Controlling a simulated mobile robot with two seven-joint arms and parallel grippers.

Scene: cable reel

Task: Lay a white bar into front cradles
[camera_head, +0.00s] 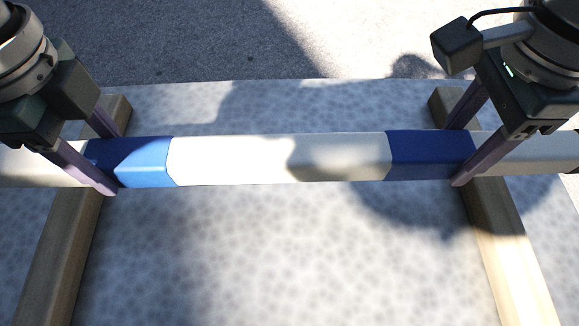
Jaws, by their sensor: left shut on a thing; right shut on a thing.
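The white bar (280,158) has two blue bands and runs level across the head view, its ends cut off by or near the picture's sides. My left gripper (104,158) is shut on the bar at the left blue band (145,162). My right gripper (462,152) is shut on the bar at the right blue band (425,155). The bar crosses above or on two wooden rails, the left rail (62,245) and the right rail (505,255). I cannot tell whether it touches them. No cradle shape can be made out clearly.
A pale mottled surface (280,260) lies between and around the rails, clear of loose objects. Its far edge meets grey rough ground (200,40). Shadows of my arms fall across the bar and surface.

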